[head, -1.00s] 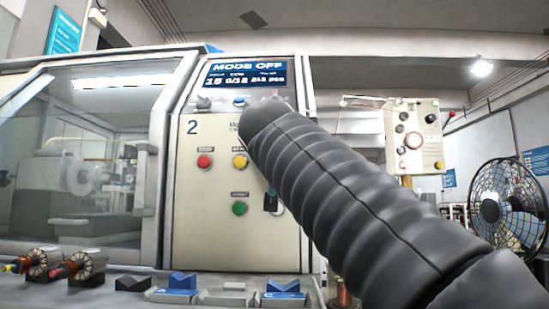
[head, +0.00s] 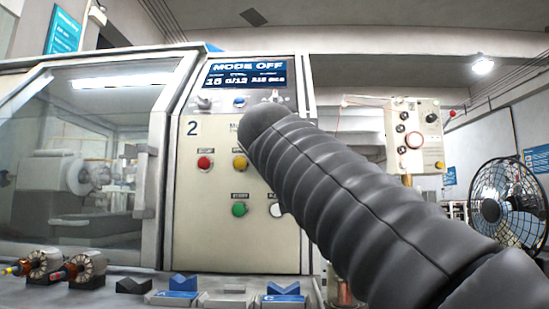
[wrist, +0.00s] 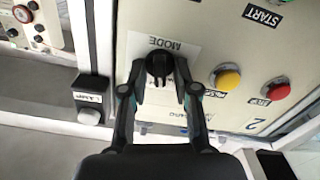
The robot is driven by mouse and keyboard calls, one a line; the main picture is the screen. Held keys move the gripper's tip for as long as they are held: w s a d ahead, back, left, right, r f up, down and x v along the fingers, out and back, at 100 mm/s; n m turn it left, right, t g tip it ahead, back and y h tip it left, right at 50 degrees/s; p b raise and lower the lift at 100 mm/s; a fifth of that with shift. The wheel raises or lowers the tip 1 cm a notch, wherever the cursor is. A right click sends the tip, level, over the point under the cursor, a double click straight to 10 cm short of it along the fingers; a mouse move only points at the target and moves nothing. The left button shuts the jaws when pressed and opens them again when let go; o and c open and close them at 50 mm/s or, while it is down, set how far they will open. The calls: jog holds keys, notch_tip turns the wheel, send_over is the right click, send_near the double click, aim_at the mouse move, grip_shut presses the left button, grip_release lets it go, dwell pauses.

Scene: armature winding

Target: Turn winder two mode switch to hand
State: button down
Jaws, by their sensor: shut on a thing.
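The winder two panel (head: 215,240) faces me, with a "2" label and a display (head: 247,75) reading MODE OFF. The mode switch is a black round knob (wrist: 158,66) beside a MODE label in the wrist view. My gripper (wrist: 160,74) is shut on this knob, with a finger on each side of it. In the head view my dark ribbed arm covers the knob and the gripper.
Near the knob are a yellow button (wrist: 227,78) and a red button (wrist: 278,90). A green button (head: 239,209) and a white button (head: 276,210) sit lower. Armatures (head: 84,269) and blue V-blocks (head: 183,283) line the bench. A fan (head: 505,205) stands right.

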jog(key=n+p, duration=0.1)
jog(key=n, duration=0.4)
jog(key=shift+n+p, duration=0.3)
jog(key=shift+p, duration=0.1)
jog(key=shift+a, duration=0.1)
dwell(0.3)
jog(key=c, duration=1.2)
grip_release()
jog(key=s, duration=1.2)
jog(key=shift+a, duration=0.2)
